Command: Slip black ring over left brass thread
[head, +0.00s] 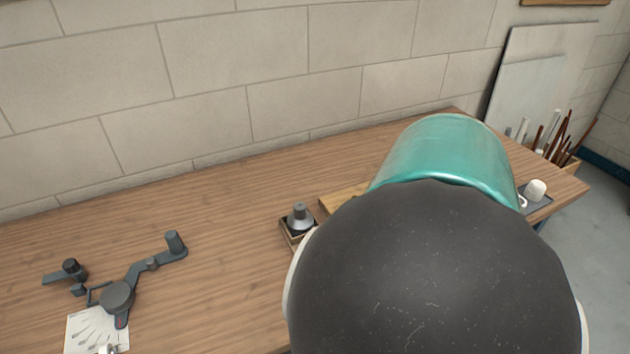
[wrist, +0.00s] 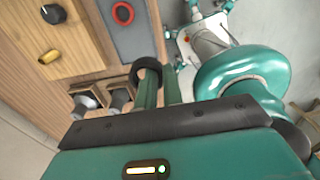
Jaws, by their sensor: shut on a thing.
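In the wrist view my gripper (wrist: 160,78) shows two green fingers close together. It is shut on a black ring (wrist: 147,70), which sits at the tip of the left finger. A short brass-coloured piece (wrist: 48,57) shows on a wooden board (wrist: 85,45) at upper left, apart from the ring; I cannot tell whether it is the left brass thread. In the head view my own arm hides the gripper, the ring and most of the board.
Two grey cones (wrist: 86,100) stand in wooden holders near my gripper. A dark jointed tool (head: 118,295) and paper (head: 97,330) lie at left on the bench (head: 190,220).

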